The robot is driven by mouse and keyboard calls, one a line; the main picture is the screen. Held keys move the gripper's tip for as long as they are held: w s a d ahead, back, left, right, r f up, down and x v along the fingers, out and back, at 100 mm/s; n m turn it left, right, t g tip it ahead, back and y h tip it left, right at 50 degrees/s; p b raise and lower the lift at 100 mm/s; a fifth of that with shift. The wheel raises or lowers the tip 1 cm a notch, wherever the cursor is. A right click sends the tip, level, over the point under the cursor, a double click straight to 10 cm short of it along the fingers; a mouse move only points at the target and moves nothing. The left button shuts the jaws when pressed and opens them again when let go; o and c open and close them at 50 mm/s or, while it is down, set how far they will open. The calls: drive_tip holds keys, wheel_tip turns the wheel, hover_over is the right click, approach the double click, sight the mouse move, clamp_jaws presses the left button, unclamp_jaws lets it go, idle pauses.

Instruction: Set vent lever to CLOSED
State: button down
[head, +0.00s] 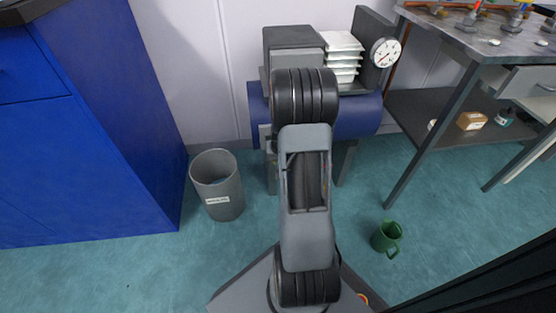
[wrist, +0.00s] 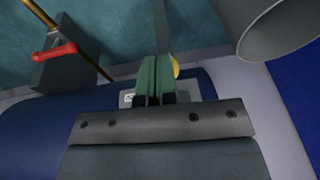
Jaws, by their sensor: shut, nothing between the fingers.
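My gripper (wrist: 155,78) shows in the wrist view as two green fingers pressed together, empty, in front of the blue cylindrical body (wrist: 38,122). A yellow rounded part (wrist: 176,67) shows just right of the fingertips, partly hidden by them; I cannot tell whether they touch. A small white label (wrist: 128,98) sits left of the fingers. A red lever handle (wrist: 53,51) on a dark block with a brass rod is at the upper left, apart from my gripper. I cannot tell which is the vent lever or read its setting. In the head view my arm hides my gripper.
The blue cylinder (head: 363,116) carries a dark box (head: 290,37), stacked white trays (head: 342,58) and a gauge (head: 385,52). A grey bin (head: 217,181) stands left of my arm, a green mug (head: 386,237) on the floor right. A blue cabinet (head: 90,130) and workbench (head: 470,40) flank the space.

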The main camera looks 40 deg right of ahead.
drive_tip(key=shift+s+a+f, duration=0.15)
drive_tip(key=shift+s+f, duration=0.05)
drive_tip(key=shift+f, duration=0.15)
drive_tip(key=s+a+r+p, duration=0.4)
drive_tip(key=s+r, duration=0.4)
drive_tip(key=s, duration=0.2)
drive_tip(key=shift+a+p, duration=0.25)
drive_tip(key=shift+p, duration=0.5)
drive_tip(key=shift+r, duration=0.2)
drive_tip(key=a+r+n+p, duration=0.2)
drive_tip(key=a+r+p, duration=0.4)
drive_tip(key=r+p, duration=0.4)
drive_tip(key=s+a+r+n+p, duration=0.1)
drive_tip(key=a+r+p, duration=0.5)
drive_tip(key=r, duration=1.6)
drive_tip(key=s+a+r+n+t+p, duration=0.1)
drive_tip(key=a+r+n+p, duration=0.2)
drive_tip(key=a+r+p, duration=0.4)
wheel_tip(320, 180, up, 10)
drive_tip(key=p, duration=0.9)
drive_tip(key=shift+y, duration=0.3)
drive_tip(key=shift+s+a, duration=0.1)
